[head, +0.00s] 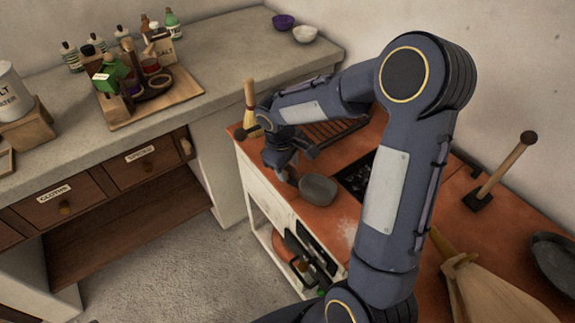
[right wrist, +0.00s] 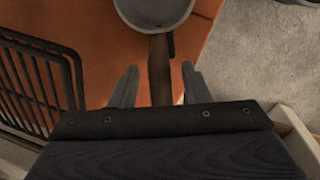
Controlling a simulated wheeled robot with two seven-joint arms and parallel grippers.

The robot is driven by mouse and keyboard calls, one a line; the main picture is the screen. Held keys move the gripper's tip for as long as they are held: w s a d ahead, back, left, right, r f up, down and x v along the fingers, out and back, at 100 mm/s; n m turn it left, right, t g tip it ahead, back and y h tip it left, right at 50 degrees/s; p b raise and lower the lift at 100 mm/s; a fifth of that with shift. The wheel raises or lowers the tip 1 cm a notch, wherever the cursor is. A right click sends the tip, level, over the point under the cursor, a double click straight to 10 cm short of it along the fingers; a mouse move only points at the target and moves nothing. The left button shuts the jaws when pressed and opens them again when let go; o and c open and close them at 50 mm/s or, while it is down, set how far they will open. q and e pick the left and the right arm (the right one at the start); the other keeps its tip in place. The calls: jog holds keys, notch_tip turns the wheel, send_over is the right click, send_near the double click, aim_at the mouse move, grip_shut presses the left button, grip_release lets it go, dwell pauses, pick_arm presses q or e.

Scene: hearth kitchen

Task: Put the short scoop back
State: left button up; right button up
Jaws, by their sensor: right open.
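A grey, round-bowled utensil (head: 318,188), which appears to be the short scoop, lies on the orange-red counter near its front edge. In the right wrist view its bowl (right wrist: 153,12) is at the top and its brown handle (right wrist: 160,70) runs down towards my gripper. My right gripper (head: 284,174) is beside the bowl at the handle end. In the right wrist view its two fingers (right wrist: 155,88) are apart, with the handle between them and gaps on both sides. The handle's lower end is hidden by the gripper body. My left gripper is not in view.
A dark rack (head: 335,130) lies behind my right gripper. A brush-like upright tool (head: 250,105) stands at the counter's left corner. Another upright handle (head: 505,168) and a dark pan (head: 555,260) are at right. A tray (head: 180,93) of jars stands on the grey counter.

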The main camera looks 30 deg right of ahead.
notch_tip(320, 180, up, 11)
jog(key=a+p, duration=0.1)
jog(key=a, duration=0.1)
jog(key=s+a+r+m+t+y, duration=0.1)
jog(key=s+a+m+t+y, duration=0.1)
jog(key=s, duration=0.8)
jog(key=s+a+r+m+t+y, duration=0.1)
jog(key=s+a+m+t+y, duration=0.2)
jog(key=s, duration=0.8)
jog(key=shift+a+m+y, duration=0.4)
jog(key=shift+a+m, duration=0.2)
jog(key=shift+m, duration=0.3)
jog(key=shift+s+r, duration=0.1)
notch_tip(320, 180, up, 8)
jog(key=p, duration=0.8)
